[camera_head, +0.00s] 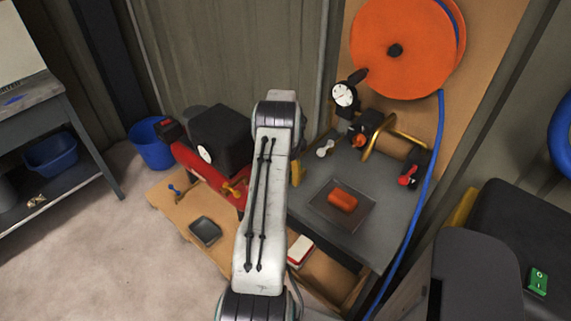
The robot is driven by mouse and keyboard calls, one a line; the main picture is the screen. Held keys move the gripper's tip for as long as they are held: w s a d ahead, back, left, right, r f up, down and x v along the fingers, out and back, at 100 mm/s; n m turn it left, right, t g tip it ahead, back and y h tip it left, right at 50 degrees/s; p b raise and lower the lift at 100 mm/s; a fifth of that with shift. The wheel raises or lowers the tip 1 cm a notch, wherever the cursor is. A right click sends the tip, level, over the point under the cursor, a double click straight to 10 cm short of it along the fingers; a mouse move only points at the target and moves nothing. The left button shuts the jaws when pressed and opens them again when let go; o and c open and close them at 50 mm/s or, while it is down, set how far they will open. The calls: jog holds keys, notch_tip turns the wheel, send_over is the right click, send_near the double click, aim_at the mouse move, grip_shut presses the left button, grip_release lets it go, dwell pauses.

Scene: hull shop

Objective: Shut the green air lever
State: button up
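I cannot make out a green lever in the camera_head view. A red lever (407,178) sits on a dark fitting at the right back of the grey bench top (308,202). An orange knob (358,140) is on a dark fitting beside a curved brass pipe (384,134). A white-faced gauge (345,95) stands above it. The only clear green thing is a small switch plate (538,280) on a black case at lower right. My white arm rises through the middle of the view. My gripper is not visible, and my arm hides what lies behind it.
An orange hose reel (398,45) with a blue hose (427,190) hangs on the board. An orange block (343,199) lies on a tray on the bench. A red compressor (203,172) stands left of my arm. Open floor (130,262) lies at lower left.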

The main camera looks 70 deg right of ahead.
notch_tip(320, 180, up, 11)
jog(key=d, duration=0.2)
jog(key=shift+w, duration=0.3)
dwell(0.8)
